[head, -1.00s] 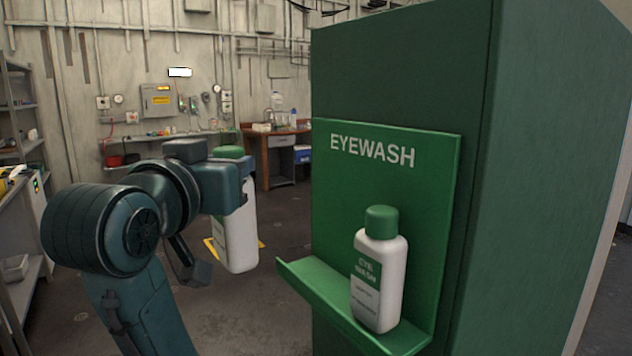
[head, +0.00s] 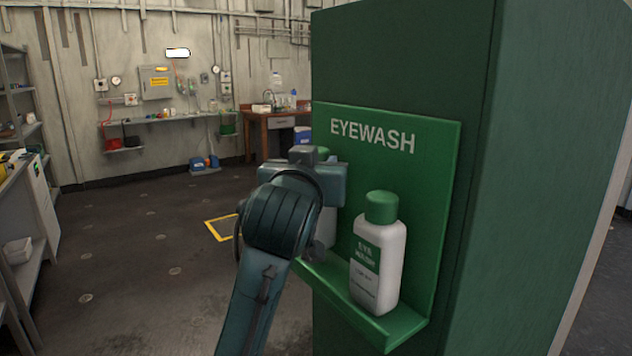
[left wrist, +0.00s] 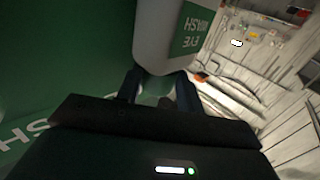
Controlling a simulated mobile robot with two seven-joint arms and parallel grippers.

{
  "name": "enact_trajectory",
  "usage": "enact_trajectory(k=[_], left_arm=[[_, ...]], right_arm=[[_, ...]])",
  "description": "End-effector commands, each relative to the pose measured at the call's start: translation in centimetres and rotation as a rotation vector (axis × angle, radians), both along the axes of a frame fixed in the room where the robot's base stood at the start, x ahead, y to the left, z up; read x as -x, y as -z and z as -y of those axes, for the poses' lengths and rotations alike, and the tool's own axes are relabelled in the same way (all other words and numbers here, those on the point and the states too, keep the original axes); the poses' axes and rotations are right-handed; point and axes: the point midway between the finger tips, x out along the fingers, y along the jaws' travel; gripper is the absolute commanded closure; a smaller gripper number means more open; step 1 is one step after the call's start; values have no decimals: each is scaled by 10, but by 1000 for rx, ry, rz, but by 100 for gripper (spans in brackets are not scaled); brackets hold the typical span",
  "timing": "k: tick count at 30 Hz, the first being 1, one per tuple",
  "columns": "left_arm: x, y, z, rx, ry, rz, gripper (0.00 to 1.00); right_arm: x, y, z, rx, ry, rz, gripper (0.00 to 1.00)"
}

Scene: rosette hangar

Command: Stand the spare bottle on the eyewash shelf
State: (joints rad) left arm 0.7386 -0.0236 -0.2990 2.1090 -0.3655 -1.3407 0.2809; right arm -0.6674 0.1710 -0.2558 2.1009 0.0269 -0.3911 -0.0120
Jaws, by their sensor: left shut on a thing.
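The eyewash shelf (head: 402,333) is a green ledge with a lip, below a green back panel marked EYEWASH. A white bottle with a green cap (head: 378,262) stands upright at its right part. My left gripper (head: 328,190) is at the shelf's left end, shut on the spare bottle (head: 328,228), also white with a green cap. The gripper and arm hide most of the spare bottle, and I cannot tell whether its base touches the shelf. In the left wrist view the spare bottle (left wrist: 165,45) is between the fingers, its label showing. My right gripper is not in view.
The shelf is fixed to a large green cabinet (head: 540,190) that fills the right side. Open floor (head: 140,240) lies to the left. Grey shelving (head: 20,250) stands at the far left, and a wooden desk (head: 270,135) is at the back.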

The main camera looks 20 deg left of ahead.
Motion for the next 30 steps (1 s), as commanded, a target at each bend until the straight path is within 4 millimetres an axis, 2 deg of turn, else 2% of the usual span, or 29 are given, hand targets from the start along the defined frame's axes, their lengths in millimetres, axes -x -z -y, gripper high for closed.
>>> enact_trajectory(k=[4,17,18,21,30], left_arm=[[0,22,-1,-2,-1,1,100],[-3,30,2,1,-1,3,100],[-3,32,2,0,-1,-2,62],[-3,31,2,0,-1,-2,54],[-2,27,2,0,-1,-1,54]], right_arm=[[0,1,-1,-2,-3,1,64],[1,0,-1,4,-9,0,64],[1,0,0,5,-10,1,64],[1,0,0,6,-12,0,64],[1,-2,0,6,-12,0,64]])
